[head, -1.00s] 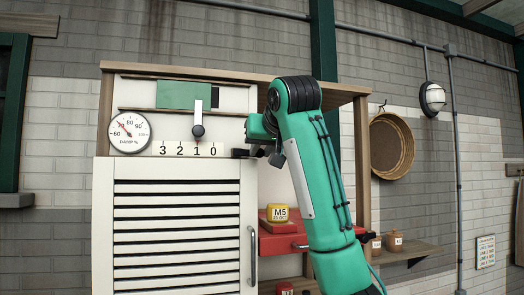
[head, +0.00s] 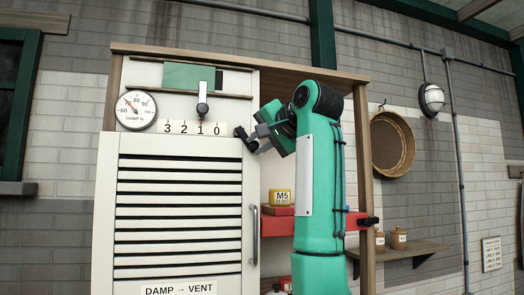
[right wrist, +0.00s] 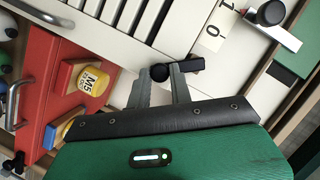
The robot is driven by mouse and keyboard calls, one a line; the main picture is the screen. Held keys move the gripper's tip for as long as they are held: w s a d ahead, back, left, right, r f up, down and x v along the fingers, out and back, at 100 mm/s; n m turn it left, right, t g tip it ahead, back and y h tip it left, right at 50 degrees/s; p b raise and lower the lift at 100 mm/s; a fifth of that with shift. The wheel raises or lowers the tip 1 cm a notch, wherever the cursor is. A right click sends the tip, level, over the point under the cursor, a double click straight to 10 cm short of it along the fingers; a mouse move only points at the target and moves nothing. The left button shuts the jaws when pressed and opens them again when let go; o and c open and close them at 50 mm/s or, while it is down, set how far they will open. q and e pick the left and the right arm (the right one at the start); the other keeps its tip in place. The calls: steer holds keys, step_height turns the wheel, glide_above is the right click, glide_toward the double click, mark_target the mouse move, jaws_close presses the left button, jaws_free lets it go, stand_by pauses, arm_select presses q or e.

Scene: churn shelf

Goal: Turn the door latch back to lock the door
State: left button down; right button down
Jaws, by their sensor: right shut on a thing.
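The white louvred door (head: 125,215) is closed against the cabinet front in the head view. The small black door latch (head: 241,132) sits at its upper right corner and looks slanted, from upper left to lower right. In the right wrist view the latch (right wrist: 190,66) is a short black bar with a round dark end. My right gripper (head: 256,137) reaches it from the right. Its two fingers (right wrist: 160,76) are closed around the round end in the wrist view. The fingertips partly hide the latch in the head view. My left gripper is not in view.
Above the door are a slider with a dark knob (head: 203,108), a number strip and a round damp gauge (head: 136,110). The door's vertical handle (head: 254,235) is below the latch.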

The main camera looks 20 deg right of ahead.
steer(key=m+b, duration=0.1)
steer(key=a+f+m+y+b, duration=0.1)
steer(key=shift+a+f+m+t+b, duration=0.2)
steer(key=shift+f+m+t+b, duration=0.1)
steer(key=shift+m+t+b, duration=0.1)
steer(key=shift+a+f+m+t+y+b, duration=0.1)
steer(key=shift+a+m+t+y+b, duration=0.2)
steer(key=shift+m+b, duration=0.35)
steer(key=shift+a+f+m+t+y+b, duration=0.1)
steer(key=shift+a+m+t+y+b, duration=0.2)
steer(key=shift+m, duration=0.65)
steer(key=shift+w+a, duration=0.1)
steer(key=c, duration=1.3)
jaws_free()
steer(key=shift+r, duration=0.1)
steer(key=shift+o, duration=0.2)
steer(key=shift+s, duration=0.2)
